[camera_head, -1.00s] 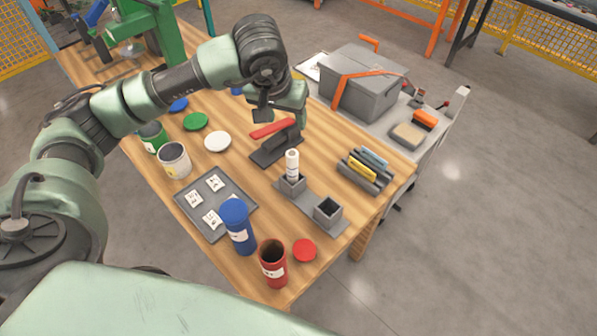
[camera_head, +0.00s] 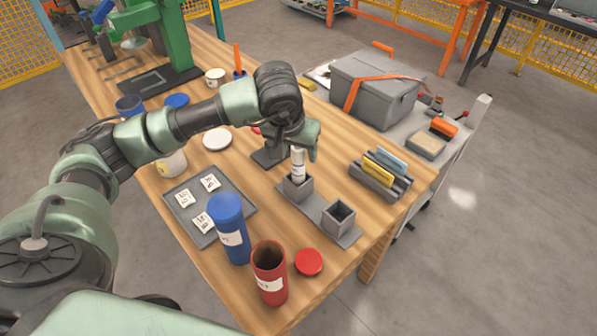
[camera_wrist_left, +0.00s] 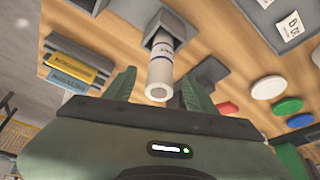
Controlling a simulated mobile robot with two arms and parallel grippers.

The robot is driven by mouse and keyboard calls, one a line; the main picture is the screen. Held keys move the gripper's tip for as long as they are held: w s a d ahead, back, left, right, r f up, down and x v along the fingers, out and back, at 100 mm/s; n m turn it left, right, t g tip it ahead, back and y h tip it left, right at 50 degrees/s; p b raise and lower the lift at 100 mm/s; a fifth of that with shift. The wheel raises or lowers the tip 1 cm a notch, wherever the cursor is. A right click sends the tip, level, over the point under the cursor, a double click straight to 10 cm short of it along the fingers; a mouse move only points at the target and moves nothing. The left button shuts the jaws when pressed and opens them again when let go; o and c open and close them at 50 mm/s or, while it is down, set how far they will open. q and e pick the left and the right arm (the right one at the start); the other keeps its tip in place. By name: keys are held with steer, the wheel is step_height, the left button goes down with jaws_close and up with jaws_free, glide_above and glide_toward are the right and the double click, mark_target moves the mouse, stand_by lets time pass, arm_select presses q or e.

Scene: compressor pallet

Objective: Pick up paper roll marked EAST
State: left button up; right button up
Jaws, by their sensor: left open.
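The white paper roll (camera_head: 298,167) stands upright in the rear grey square holder (camera_head: 298,188) on the table; any EAST marking is too small to read. My left gripper (camera_head: 299,150) is right at the roll's top, its fingers largely hidden in the head view. In the left wrist view, the open fingers (camera_wrist_left: 158,88) lie on either side of the roll (camera_wrist_left: 165,62), with gaps visible between them and it. The roll's lower end sits inside the holder (camera_wrist_left: 162,30). My right gripper is not in view.
An empty grey square holder (camera_head: 339,217) stands in front of the roll. A rack with yellow and blue blocks (camera_head: 380,178) is to the right. A blue canister (camera_head: 229,228), an open red canister (camera_head: 269,274) and a tray with labelled cards (camera_head: 182,192) are on the left.

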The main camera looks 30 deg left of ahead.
mark_target(298, 171)
arm_select(q)
steer(key=p+x, duration=0.1)
steer(key=x, duration=0.3)
steer(key=shift+f+p, duration=0.3)
steer(key=shift+w+f, duration=0.15)
steer(key=shift+f, duration=0.1)
jaws_close()
steer(key=shift+r, duration=0.15)
